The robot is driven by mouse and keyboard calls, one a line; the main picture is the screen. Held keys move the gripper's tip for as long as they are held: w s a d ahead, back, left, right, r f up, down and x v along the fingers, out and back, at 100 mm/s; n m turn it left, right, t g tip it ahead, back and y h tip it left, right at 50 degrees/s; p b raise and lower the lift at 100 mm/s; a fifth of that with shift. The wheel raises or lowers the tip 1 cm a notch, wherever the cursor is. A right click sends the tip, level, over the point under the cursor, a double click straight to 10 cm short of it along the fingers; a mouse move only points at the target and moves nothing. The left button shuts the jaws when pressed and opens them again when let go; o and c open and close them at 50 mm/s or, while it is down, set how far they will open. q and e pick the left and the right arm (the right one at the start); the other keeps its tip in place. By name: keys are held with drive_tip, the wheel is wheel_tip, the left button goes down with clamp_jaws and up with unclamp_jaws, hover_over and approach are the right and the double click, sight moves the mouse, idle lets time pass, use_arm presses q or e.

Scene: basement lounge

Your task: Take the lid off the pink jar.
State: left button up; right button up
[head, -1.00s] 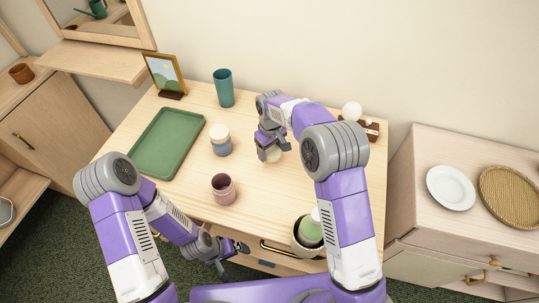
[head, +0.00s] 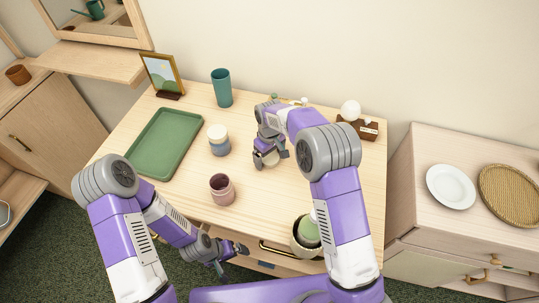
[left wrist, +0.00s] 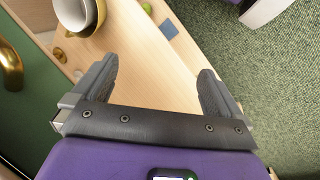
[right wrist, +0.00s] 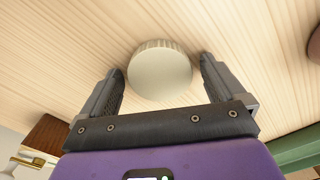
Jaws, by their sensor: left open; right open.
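The pink jar (head: 222,192) stands upright near the front middle of the wooden table, its dark mouth open with no lid on it. A cream round lid (right wrist: 160,76) with a ribbed edge lies on the table, seen from above in the right wrist view. In the head view the lid (head: 271,161) is partly hidden by my right gripper (head: 269,156), whose open fingers are on either side of it. My left gripper (head: 234,254) is open and empty, low by the table's front edge; its open fingers also show in the left wrist view (left wrist: 155,80).
A blue jar with a cream lid (head: 218,142) stands behind the pink jar. A green tray (head: 160,148), teal cup (head: 222,88) and picture frame (head: 162,74) are left and back. Table between is clear.

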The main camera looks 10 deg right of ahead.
sight(269, 157)
drive_tip(key=shift+r, duration=0.1)
wheel_tip(269, 157, up, 12)
drive_tip(key=p, duration=0.2)
drive_tip(key=shift+p, duration=0.3)
